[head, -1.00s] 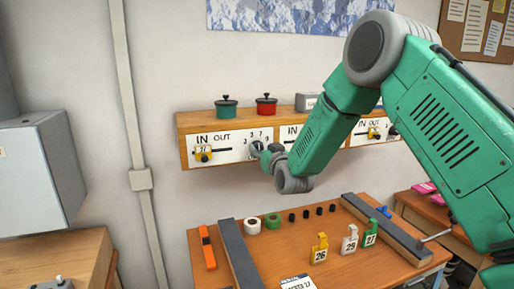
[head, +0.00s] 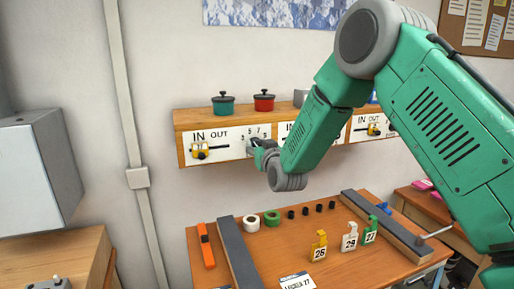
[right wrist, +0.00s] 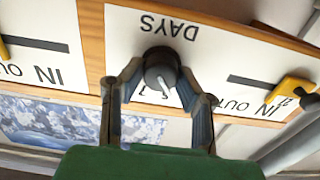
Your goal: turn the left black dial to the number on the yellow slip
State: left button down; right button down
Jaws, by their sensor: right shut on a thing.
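The left black dial (right wrist: 160,68) shows in the right wrist view, upside down, on a white panel (right wrist: 135,30) marked DAYS. It has a white pointer mark; the number it points to is not clear. My right gripper (right wrist: 160,95) is shut on the dial, one finger on each side. In the head view the right gripper (head: 255,148) covers most of the dial; printed numbers 3, 5, 7 show above it. A yellow piece (head: 199,150) sits on the slot left of the dial; it also shows in the wrist view (right wrist: 290,92), its digits unclear. My left gripper is not in view.
A wooden shelf (head: 185,118) carries the panels, with a teal pot (head: 223,103) and a red pot (head: 264,100) on top. Below, a bench holds tape rolls, a yellow tag marked 26 (head: 319,246), other tags and a white card (head: 297,282).

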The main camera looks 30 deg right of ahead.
jog(key=shift+f+n+b, duration=0.2)
jog(key=shift+n+b, duration=0.2)
jog(key=shift+n, duration=0.4)
jog(key=c, duration=1.2)
grip_release()
jog(key=shift+d, duration=0.1)
jog(key=shift+w, duration=0.1)
jog(key=v, duration=1.2)
jog(key=shift+f, duration=0.15)
